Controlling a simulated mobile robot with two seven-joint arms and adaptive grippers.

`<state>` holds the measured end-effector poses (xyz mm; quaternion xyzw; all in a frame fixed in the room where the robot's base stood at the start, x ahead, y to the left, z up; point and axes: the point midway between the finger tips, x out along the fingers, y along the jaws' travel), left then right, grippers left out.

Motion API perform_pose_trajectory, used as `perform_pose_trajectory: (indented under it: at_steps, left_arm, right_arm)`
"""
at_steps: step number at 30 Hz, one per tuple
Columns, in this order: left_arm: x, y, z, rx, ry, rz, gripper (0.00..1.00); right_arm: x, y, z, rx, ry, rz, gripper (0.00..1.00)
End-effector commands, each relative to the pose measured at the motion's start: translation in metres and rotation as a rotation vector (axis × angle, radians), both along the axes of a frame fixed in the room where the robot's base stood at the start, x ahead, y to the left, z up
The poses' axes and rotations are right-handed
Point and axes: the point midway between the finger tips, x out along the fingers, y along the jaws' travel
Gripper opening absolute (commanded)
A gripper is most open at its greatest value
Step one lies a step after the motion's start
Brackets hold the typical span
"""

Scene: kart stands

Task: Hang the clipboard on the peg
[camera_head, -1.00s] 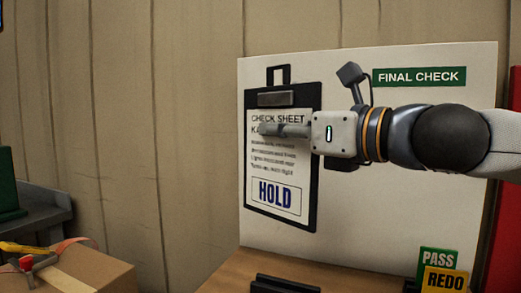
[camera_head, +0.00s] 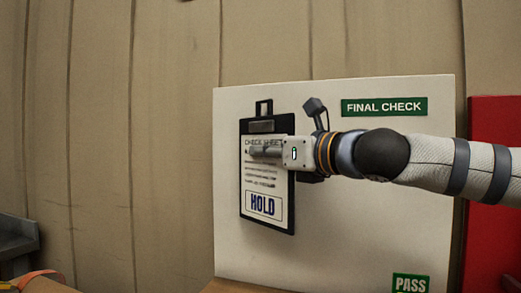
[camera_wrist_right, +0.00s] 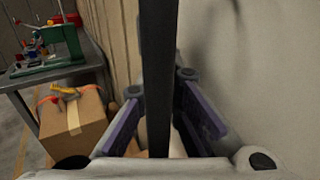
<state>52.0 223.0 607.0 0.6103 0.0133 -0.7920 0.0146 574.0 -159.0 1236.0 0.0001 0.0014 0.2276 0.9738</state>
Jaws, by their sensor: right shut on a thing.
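The clipboard (camera_head: 266,218) is black, with a white check sheet marked HOLD and a square loop (camera_head: 264,108) at its top. It is held upright in front of the left part of the white FINAL CHECK board (camera_head: 370,230). My right gripper (camera_head: 268,151) reaches in from the right and is shut on the clipboard across its upper part. In the right wrist view the clipboard (camera_wrist_right: 158,70) shows edge-on as a dark bar between the purple finger pads, with the pale board surface to the right. I cannot make out the peg. My left gripper is not in view.
The wrist view shows a cardboard box (camera_wrist_right: 72,125) and a grey table (camera_wrist_right: 60,72) at the left.

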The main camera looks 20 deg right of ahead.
Motion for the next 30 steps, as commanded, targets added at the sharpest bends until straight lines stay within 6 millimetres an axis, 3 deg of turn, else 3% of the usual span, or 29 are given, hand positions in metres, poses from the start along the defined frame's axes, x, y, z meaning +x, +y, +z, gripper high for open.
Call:
perform_pose_trajectory:
  at_steps: [11,18,30]
  left_arm:
    - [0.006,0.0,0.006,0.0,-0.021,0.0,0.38]
    - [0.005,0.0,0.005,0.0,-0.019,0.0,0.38]
    - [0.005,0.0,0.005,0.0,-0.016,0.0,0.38]
  right_arm:
    - [0.023,-0.016,0.001,0.0,-0.005,0.0,0.0]
    - [0.034,-0.026,-0.009,0.0,-0.001,-0.007,0.0]
    - [0.039,-0.031,-0.018,-0.001,0.007,-0.016,0.0]
